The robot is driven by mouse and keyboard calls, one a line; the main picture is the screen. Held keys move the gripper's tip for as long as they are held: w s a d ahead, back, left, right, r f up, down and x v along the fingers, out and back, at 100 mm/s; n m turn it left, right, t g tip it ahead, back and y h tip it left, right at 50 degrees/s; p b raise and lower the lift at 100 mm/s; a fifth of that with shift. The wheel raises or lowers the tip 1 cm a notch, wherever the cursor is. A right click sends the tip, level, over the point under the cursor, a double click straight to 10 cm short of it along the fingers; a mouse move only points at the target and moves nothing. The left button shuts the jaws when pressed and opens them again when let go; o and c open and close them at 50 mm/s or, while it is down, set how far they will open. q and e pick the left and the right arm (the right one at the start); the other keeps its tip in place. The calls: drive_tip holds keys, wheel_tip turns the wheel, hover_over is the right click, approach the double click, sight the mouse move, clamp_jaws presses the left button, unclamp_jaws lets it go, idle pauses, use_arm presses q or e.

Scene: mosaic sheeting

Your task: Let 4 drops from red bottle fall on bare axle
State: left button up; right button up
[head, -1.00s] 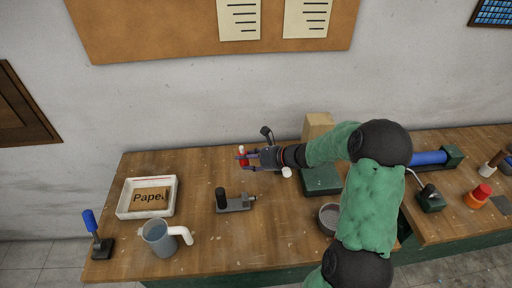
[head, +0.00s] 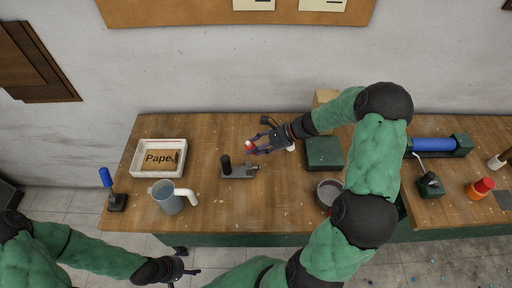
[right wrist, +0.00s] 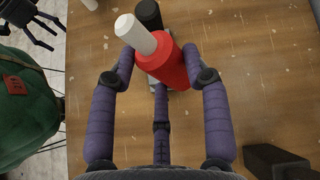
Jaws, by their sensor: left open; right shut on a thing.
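The red bottle (right wrist: 170,68) with its white tip (right wrist: 135,34) is held between the fingers of my right gripper (right wrist: 158,72). The bottle also shows small in the head view (head: 250,147). It looks tilted in the right wrist view. A grey bracket (head: 238,173) with an upright black knob (head: 226,163) stands on the bench just in front of the bottle. A short stub (head: 255,166), possibly the bare axle, sticks out at its right end. In the wrist view the bottle hides most of the bracket. My left gripper (head: 188,271) is open and empty, below the bench's front edge.
A green block (head: 324,152) and a round grey dish (head: 329,190) are near my right arm. Bare bench lies around the bracket.

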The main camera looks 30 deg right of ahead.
drive_tip(key=shift+w+d+f+n+t+h+b, duration=0.35)
drive_tip(key=shift+f+h+b, duration=0.5)
drive_tip(key=shift+b, duration=1.1)
drive_tip(key=shift+d+f+n+t+h+b, duration=0.2)
drive_tip(key=shift+f+n+t+h+b, duration=0.25)
drive_tip(key=shift+f+b, duration=1.15)
drive_tip(key=shift+w+d+f+n+t+h+b, duration=0.25)
drive_tip(key=shift+f+n+h+b, duration=0.35)
drive_tip(key=shift+b, duration=1.75)
drive_tip(key=shift+r, duration=0.15)
drive_tip(key=shift+d+h+b, duration=0.2)
drive_tip(key=shift+h+b, duration=0.4)
drive_tip(key=shift+b, duration=0.4)
drive_tip(key=shift+w+d+r+n+t+h+b, duration=0.15)
drive_tip(key=shift+r+n+t+h+b, duration=0.5)
drive_tip(key=shift+b, duration=1.45)
